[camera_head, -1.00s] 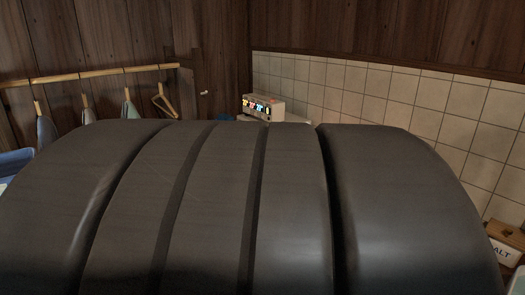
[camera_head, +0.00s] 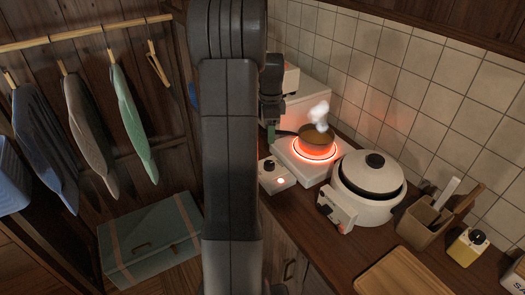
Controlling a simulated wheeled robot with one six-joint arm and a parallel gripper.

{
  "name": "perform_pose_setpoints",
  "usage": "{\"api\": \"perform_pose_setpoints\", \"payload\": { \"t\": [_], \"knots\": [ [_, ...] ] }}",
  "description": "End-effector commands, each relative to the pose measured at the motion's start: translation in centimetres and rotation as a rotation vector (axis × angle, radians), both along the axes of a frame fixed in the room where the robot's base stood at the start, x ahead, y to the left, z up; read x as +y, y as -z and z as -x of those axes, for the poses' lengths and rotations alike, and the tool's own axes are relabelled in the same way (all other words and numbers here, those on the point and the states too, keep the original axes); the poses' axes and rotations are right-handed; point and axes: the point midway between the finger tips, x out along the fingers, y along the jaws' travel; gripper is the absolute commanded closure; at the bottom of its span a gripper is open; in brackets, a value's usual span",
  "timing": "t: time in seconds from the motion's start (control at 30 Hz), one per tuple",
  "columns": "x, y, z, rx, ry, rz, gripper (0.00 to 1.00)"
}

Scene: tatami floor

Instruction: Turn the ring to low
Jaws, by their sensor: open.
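The ring (camera_head: 315,150) glows bright orange-red on a white hob (camera_head: 292,157) on the counter. A brown pan (camera_head: 313,138) sits on it, with white steam (camera_head: 319,112) above and a dark handle (camera_head: 284,134) pointing left. A small white control box (camera_head: 277,177) stands in front of the hob, with a dark knob (camera_head: 268,165) and a lit spot (camera_head: 281,180). The knob's marks are too small to read. My gripper (camera_head: 271,122) hangs behind and above the control box, near the handle's end, open; its fingertips are hard to make out.
A white rice cooker (camera_head: 366,187) stands right of the hob. A utensil holder (camera_head: 423,221), a yellow container (camera_head: 467,246) and a cutting board (camera_head: 406,274) are farther right. A tiled wall bounds the counter behind. Hanging clothes (camera_head: 84,120) and a green chest (camera_head: 150,237) are at left.

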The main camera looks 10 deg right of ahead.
Motion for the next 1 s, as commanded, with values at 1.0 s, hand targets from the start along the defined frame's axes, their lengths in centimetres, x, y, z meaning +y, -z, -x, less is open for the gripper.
{"api": "perform_pose_setpoints", "payload": {
  "t": [1.0],
  "knots": [
    [0.0,13.6,0.1,0.000,-0.001,0.000,0.41]
  ]
}}
